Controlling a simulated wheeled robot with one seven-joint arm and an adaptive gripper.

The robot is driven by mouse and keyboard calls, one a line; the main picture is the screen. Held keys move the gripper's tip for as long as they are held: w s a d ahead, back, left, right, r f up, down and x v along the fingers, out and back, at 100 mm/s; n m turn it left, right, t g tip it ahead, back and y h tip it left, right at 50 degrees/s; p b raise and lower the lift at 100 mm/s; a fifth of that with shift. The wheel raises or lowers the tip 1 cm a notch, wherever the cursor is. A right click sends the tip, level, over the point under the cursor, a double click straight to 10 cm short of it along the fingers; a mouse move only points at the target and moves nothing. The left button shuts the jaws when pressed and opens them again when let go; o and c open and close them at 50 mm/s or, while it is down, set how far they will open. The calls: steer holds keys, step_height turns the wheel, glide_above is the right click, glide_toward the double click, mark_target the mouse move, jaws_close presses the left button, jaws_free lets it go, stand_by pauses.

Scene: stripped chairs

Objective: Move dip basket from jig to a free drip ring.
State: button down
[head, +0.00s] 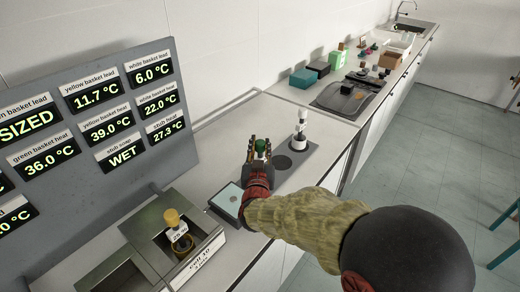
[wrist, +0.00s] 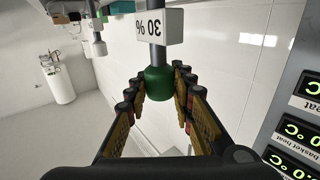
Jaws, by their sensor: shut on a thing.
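My gripper (head: 258,158) is shut around the green knob (wrist: 159,86) of a dip basket; the knob also shows in the head view (head: 261,146). A grey strip (head: 312,151) bears a dark, empty round spot (head: 283,162) right of my gripper. A white-topped basket (head: 301,127) stands upright at the strip's far end. I cannot identify the jig.
A yellow-topped basket (head: 174,222) stands in a steel bath (head: 150,242) at the front left. A flat device with a pale top (head: 228,199) lies between bath and gripper. A display board (head: 95,130) rises at the left. A dark tray (head: 345,98) sits farther back.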

stand_by(0.3)
steer(key=shift+f, duration=0.2)
steer(key=c, duration=1.6)
jaws_free()
steer(key=shift+c, duration=0.2)
steer(key=shift+o, duration=0.5)
steer(key=shift+r, duration=0.15)
